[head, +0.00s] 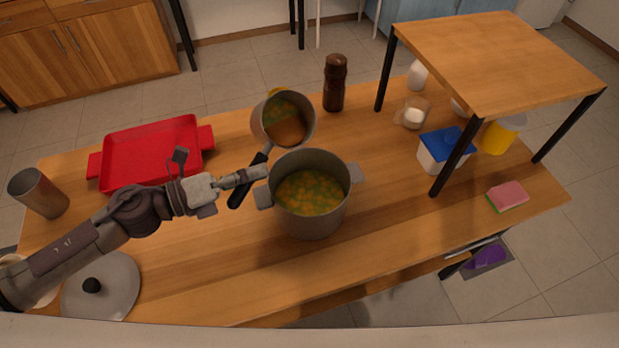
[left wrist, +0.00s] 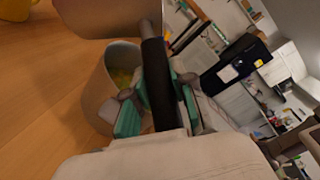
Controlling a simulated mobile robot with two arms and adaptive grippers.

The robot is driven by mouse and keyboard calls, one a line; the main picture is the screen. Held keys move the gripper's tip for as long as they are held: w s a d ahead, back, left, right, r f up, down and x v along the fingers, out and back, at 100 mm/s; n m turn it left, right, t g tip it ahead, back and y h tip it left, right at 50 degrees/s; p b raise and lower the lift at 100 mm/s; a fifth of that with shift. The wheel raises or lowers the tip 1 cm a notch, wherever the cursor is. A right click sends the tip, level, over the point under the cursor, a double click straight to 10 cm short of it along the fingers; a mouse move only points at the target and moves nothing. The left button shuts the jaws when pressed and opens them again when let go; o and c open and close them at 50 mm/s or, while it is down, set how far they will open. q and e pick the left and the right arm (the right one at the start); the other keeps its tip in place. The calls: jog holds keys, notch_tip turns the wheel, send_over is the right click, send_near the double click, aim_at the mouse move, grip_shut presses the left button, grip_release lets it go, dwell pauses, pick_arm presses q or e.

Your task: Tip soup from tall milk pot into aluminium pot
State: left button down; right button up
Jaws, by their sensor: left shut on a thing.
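The tall milk pot (head: 297,103) is a small grey pot with a long black handle (head: 248,182). It is held behind the aluminium pot and looks tilted, with soup visible inside. My left gripper (head: 256,174) is shut on the handle, to the left of the aluminium pot's rim. In the left wrist view the handle (left wrist: 158,75) runs between the fingers of my left gripper (left wrist: 160,112). The aluminium pot (head: 312,224) is a wide grey pot with two side handles, standing upright on the table with yellow-green soup inside. It also shows in the left wrist view (left wrist: 96,95). My right gripper is out of view.
A red tray (head: 150,152) and a grey cup (head: 40,193) are at the left, a pot lid (head: 100,285) at the front left. A brown bottle (head: 335,83) stands behind. A raised shelf (head: 495,60), a blue-lidded box (head: 440,150) and a sponge (head: 508,197) are at the right.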

pick_arm(q)
jog(key=shift+w+f+m+b, duration=0.1)
jog(key=shift+f+m+b, duration=0.6)
jog(key=shift+b, duration=0.2)
jog(key=shift+m, duration=0.4)
dwell(0.4)
jog(key=shift+w+a+m+t+y+b, duration=0.15)
jog(key=shift+m+t+y+b, duration=0.3)
jog(key=shift+m, duration=0.65)
dwell(1.1)
jog(key=shift+s+d+f+m, duration=0.4)
jog(key=shift+s+f+m, duration=0.25)
jog(key=shift+f+m, duration=0.05)
dwell(0.7)
jog(key=shift+w+m+t+y, duration=0.1)
jog(key=shift+m+t+y, duration=0.15)
jog(key=shift+m, duration=0.65)
dwell(0.8)
